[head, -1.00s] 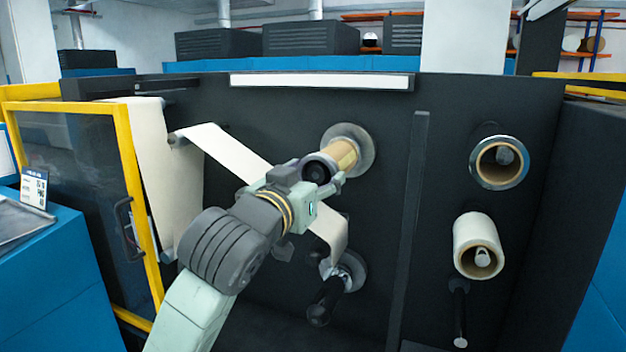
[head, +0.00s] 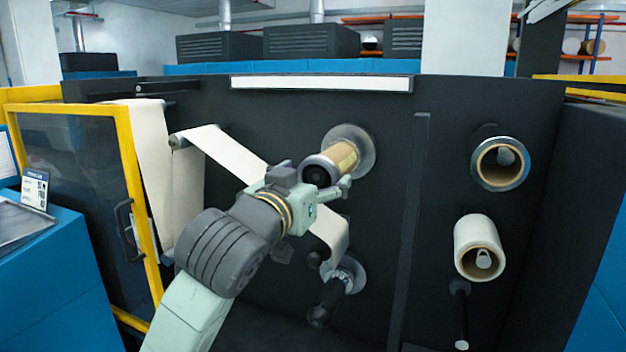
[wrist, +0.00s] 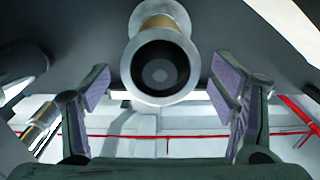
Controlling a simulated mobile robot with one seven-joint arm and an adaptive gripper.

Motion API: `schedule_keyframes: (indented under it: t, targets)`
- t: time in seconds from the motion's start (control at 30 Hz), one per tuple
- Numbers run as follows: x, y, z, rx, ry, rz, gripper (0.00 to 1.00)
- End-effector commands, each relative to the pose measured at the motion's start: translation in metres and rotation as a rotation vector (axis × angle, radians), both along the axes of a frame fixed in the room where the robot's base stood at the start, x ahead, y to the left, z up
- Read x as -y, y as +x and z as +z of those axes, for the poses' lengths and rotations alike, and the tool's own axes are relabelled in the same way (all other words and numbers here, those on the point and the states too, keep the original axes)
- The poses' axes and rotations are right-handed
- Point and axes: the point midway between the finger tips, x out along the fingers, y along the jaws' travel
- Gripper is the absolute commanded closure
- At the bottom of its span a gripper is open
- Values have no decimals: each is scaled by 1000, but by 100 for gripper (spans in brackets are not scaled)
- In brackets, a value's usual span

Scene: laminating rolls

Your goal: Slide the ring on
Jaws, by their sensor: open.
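A silver metal ring (wrist: 133,66) sits around the dark front end of the upper spindle (wrist: 160,73), in front of a tan core (wrist: 158,24). In the head view the ring (head: 321,160) is at the near end of the tan core (head: 344,155). My gripper (wrist: 163,88) is open, with its padded fingers apart on both sides below the ring, and holds nothing. In the head view my gripper (head: 326,188) is just below and in front of the spindle end. How far the ring sits along the spindle is hard to tell.
A white web (head: 225,148) runs from the left behind my arm down to a lower spindle (head: 325,305). At right, a ringed core (head: 500,163) and a white roll (head: 476,240) sit on the dark panel. A yellow-framed door (head: 128,170) stands at left.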

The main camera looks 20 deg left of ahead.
Motion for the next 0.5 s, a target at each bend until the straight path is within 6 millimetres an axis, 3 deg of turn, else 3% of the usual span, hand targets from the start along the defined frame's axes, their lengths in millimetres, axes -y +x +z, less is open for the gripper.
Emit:
schedule_keyframes:
  t: [0.33,0.5]
  targets:
    - [0,-2,0,-1,0,0,18]
    - [-2,-22,0,1,1,4,18]
